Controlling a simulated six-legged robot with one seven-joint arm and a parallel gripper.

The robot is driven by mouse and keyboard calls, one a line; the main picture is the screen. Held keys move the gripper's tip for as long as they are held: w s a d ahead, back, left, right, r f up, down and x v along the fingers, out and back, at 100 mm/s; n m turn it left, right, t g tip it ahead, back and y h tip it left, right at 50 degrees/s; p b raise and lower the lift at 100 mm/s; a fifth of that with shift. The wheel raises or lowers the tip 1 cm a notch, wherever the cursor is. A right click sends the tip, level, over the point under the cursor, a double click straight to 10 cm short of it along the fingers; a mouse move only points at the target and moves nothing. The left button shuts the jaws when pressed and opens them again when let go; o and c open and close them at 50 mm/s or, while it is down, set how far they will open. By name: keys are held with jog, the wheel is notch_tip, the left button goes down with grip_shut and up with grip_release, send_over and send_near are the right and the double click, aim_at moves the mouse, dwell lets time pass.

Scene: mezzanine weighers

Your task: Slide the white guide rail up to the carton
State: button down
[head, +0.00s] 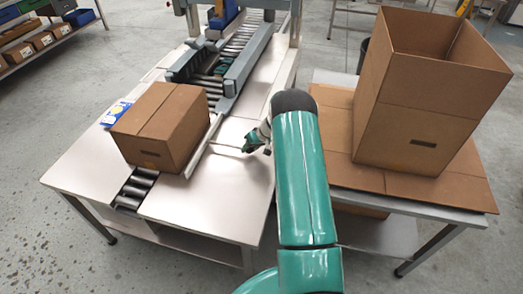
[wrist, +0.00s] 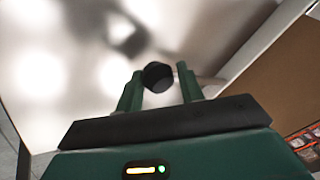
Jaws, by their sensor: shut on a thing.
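The closed brown carton (head: 160,128) sits on the bench over the roller track, and its side also shows at the right of the wrist view (wrist: 285,82). The white guide rail (head: 206,146) runs along the carton's right side, very close; I cannot tell whether they touch. In the wrist view the rail (wrist: 266,44) lies beside the carton. A thin rod runs from the rail to a black knob (wrist: 158,76). My gripper (head: 250,146) is right of the rail, its fingers shut on the knob. In the head view my arm partly hides it.
Grey side guides and rollers (head: 212,80) stand farther back. A tall open box (head: 425,95) stands on a side table at right. The metal bench top (head: 205,208) in front is clear.

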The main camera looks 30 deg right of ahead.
jog(key=w, duration=0.1)
jog(key=w+a, duration=0.2)
jog(key=shift+w+a+r, duration=0.1)
jog(key=shift+w+a, duration=0.15)
jog(key=shift+w, duration=0.1)
jog(key=c, duration=1)
grip_release()
jog(key=shift+d, duration=0.1)
jog(key=v, duration=1.3)
jog(key=shift+s+r, duration=0.2)
jog(key=shift+r, duration=0.2)
